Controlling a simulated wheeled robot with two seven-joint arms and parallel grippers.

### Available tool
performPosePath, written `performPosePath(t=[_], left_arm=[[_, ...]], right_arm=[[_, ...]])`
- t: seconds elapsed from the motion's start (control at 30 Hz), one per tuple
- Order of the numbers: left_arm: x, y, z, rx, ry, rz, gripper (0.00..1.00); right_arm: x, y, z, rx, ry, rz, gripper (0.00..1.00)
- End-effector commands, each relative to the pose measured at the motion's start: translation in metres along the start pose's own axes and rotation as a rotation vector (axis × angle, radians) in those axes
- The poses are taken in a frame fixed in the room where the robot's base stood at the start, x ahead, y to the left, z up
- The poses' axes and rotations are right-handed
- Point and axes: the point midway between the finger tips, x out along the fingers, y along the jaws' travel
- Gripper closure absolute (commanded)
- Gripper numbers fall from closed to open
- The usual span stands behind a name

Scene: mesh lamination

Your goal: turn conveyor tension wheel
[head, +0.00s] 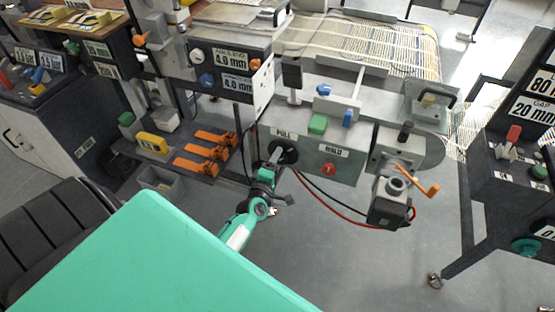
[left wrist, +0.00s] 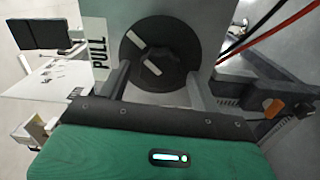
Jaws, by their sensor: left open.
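A black round wheel (left wrist: 158,48) with two pale bar marks sits on a grey panel beside a PULL label (left wrist: 97,49) in the left wrist view. In the head view the wheel (head: 288,152) shows under the PULL label, partly covered by my left gripper (head: 274,157). My left gripper (left wrist: 158,80) is open, with one finger at each side of the wheel's lower part in the picture. I cannot tell whether the fingers touch it. Nothing is held between them. My right gripper is not in view.
The panel also carries a green button (head: 317,124) and a red button (head: 329,168). A motor unit (head: 390,203) with an orange handle (head: 429,189) and red and black cables stands to the right. Orange levers (head: 205,152) lie left of my arm. A teal wheel (head: 526,247) is far right.

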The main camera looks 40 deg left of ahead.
Motion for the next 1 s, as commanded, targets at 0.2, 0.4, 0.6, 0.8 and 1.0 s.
performPosePath(t=[0.2,0.4,0.6,0.8,1.0], left_arm=[[-0.042,-0.002,0.0,0.0,0.0,-0.003,0.35],[-0.08,-0.002,0.0,0.001,0.0,-0.003,0.35],[-0.109,-0.002,0.0,0.001,0.0,-0.002,0.35],[-0.123,-0.001,-0.001,0.001,0.0,-0.001,0.35],[-0.125,0.0,-0.001,0.0,0.0,-0.001,0.35]], right_arm=[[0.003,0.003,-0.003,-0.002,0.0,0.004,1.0],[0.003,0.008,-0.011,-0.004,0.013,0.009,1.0],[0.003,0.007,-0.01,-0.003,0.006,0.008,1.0],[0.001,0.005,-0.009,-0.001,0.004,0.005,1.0],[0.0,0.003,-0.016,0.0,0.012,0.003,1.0]])
